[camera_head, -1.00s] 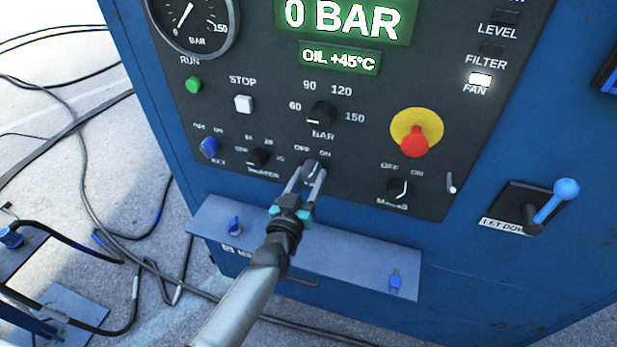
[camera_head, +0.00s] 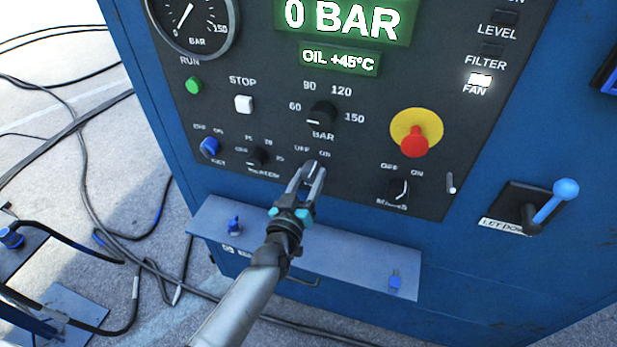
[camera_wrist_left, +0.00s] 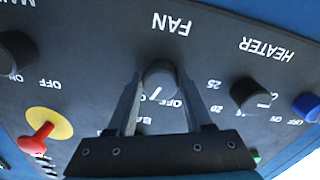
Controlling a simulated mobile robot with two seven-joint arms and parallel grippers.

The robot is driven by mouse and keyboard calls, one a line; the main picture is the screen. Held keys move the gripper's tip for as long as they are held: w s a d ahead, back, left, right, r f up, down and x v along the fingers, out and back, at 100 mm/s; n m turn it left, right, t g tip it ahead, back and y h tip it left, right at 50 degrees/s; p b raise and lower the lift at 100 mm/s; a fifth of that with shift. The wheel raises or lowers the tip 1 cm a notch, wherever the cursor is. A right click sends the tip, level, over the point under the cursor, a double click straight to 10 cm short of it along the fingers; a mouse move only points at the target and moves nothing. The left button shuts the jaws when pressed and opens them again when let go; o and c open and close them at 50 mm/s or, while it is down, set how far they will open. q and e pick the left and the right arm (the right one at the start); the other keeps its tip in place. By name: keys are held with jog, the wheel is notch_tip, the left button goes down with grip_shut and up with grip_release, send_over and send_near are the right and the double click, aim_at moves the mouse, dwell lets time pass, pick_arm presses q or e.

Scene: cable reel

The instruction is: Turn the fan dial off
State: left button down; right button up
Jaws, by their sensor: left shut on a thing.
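The fan dial is a dark round knob (camera_wrist_left: 160,78) on the black control panel, under the FAN label in the left wrist view. Its white pointer line slants down-left in that view, away from the OFF mark (camera_wrist_left: 172,103); the ON mark is hidden behind a finger. My left gripper (camera_wrist_left: 160,88) has one finger on each side of the knob and is shut on it. In the head view the left gripper (camera_head: 313,172) reaches up to the panel and mostly covers the dial, below its OFF and ON marks. My right gripper is not in view.
The heater dial (camera_head: 258,157) and blue key switch (camera_head: 209,148) are left of the gripper. The mains dial (camera_head: 398,190) and red emergency button (camera_head: 415,141) are right. A blue-grey ledge (camera_head: 330,262) juts out below. The FAN lamp (camera_head: 480,79) is lit.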

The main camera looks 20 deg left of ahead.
pick_arm(q)
jog(key=n, duration=1)
jog(key=shift+d, duration=0.1)
jog(key=shift+r+n, duration=0.1)
jog(key=shift+n, duration=0.2)
dwell(0.3)
jog(key=shift+c, duration=1.5)
grip_release()
jog(key=shift+s, duration=0.1)
jog(key=s, duration=1.5)
jog(key=shift+a, duration=0.25)
